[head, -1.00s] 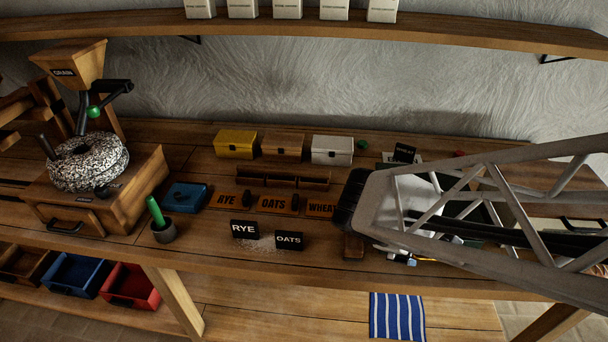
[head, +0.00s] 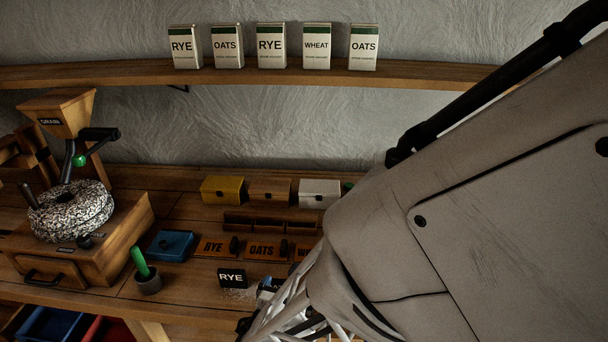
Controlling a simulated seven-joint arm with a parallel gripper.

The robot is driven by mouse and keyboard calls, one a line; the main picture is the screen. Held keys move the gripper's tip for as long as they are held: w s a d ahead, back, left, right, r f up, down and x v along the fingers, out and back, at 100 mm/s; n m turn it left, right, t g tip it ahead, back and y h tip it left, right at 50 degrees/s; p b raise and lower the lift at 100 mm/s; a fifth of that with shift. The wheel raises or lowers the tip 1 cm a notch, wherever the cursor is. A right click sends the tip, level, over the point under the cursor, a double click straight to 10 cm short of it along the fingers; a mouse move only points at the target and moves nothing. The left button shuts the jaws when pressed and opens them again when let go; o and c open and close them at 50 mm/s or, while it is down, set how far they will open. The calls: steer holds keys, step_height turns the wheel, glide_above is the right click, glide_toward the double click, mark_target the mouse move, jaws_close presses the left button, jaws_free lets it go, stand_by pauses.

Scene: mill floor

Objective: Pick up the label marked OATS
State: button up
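The small black OATS label that stood beside the black RYE label (head: 231,278) is not visible now. My arm covers the spot just right of the RYE label. The RYE label stands upright on the bench by a little scattered grain. A small part of my gripper (head: 267,288) seems to show at the arm's lower left, close to the RYE label. Its fingertips cannot be made out, nor whether it holds anything. A wooden OATS plate (head: 262,251) lies behind, between a RYE plate (head: 213,247) and a partly covered WHEAT plate.
A grain mill (head: 70,210), a green-handled pestle in a mortar (head: 149,284) and a blue box (head: 171,245) stand left. Yellow, wooden and white boxes (head: 319,194) line the back. Packets marked RYE, OATS and WHEAT (head: 317,46) stand on the shelf (head: 230,73).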

steer(key=a, duration=0.1)
steer(key=a+f+n+y, duration=0.1)
steer(key=s+a+n, duration=0.1)
steer(key=shift+s+f+y, duration=0.1)
steer(key=shift+f+y, duration=0.2)
steer(key=shift+f, duration=0.05)
steer(key=shift+x, duration=1.35)
steer(key=shift+x, duration=2.6)
steer(key=shift+a+r, duration=0.1)
steer(key=shift+a, duration=0.05)
steer(key=shift+c, duration=0.2)
